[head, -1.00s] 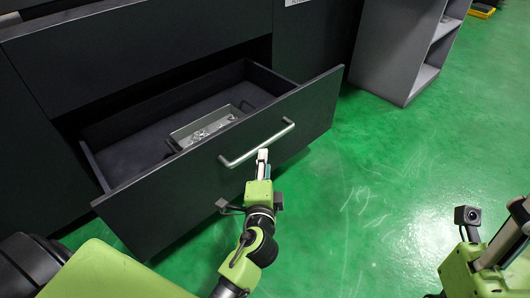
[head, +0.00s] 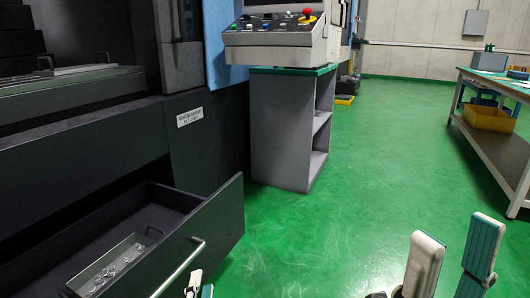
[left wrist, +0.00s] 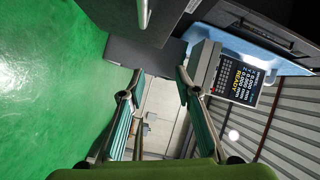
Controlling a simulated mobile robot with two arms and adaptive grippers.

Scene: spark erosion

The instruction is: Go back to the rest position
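My left gripper (head: 200,287) shows only its fingertips at the bottom edge of the head view, just right of the drawer handle (head: 183,266). In the left wrist view its fingers (left wrist: 160,78) are spread with nothing between them. The handle (left wrist: 143,14) also shows at the top there, apart from the fingers. The dark drawer (head: 222,222) stands pulled open. My right gripper (head: 453,256) is at the lower right of the head view, fingers apart and empty. Both arms behind the grippers are mostly out of the head view.
A metal tray (head: 82,281) with small shiny parts lies in the drawer. A control panel (head: 270,38) stands on a grey shelf cabinet (head: 280,130) beyond. A workbench (head: 495,140) with a yellow bin (head: 488,118) is at the right. The green floor between is clear.

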